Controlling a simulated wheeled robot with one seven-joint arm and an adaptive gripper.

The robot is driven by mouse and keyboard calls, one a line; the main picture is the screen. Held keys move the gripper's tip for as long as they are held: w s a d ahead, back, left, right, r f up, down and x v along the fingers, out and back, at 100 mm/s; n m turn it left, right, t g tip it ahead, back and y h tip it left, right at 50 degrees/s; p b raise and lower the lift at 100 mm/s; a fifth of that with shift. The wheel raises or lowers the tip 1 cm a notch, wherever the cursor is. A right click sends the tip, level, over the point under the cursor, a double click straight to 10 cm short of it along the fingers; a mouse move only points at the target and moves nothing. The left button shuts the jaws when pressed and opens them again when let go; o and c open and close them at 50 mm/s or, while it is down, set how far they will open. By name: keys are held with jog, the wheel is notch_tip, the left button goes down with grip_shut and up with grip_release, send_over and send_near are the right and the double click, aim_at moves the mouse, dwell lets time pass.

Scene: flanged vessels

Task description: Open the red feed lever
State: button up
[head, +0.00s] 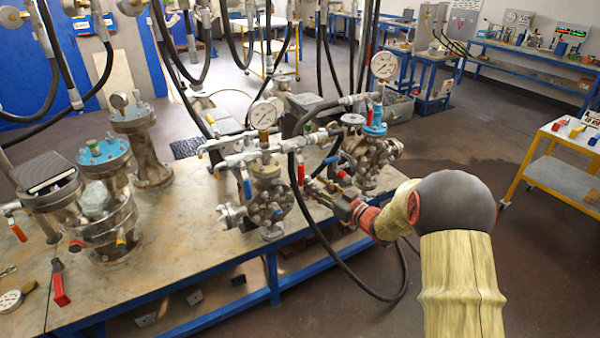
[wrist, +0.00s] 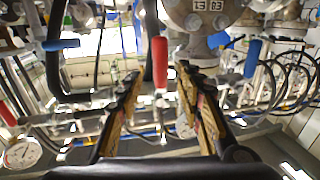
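The red lever (head: 300,168) hangs upright on the front of the piping by the middle flanged vessel (head: 268,190). In the wrist view a red lever handle (wrist: 159,62) stands upright between my fingertips and a little beyond them; it looks like the same one. My gripper (wrist: 160,78) is open, with clear gaps between the handle and both fingers. In the head view my gripper (head: 312,187) reaches in from the right, close to the lever's lower end. Contact cannot be told there, and its fingertips are partly lost among the fittings.
Blue handles (wrist: 60,44) and (wrist: 252,60) flank the red one. A pressure gauge (head: 266,113) sits above the middle vessel, and another vessel (head: 372,155) stands close to its right. A black hose (head: 345,270) loops below my gripper. The bench (head: 190,250) has bare room on its front left.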

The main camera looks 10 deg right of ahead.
aim_at(304, 176)
jog(key=b+x, duration=0.1)
jog(key=x, duration=0.5)
jog(key=shift+w+a+f, duration=0.1)
jog(key=shift+w+a, duration=0.15)
jog(key=shift+w+a+b, duration=0.25)
jog(key=shift+w+b, duration=0.1)
jog(key=shift+w, duration=0.25)
jog(key=c, duration=0.3)
grip_shut()
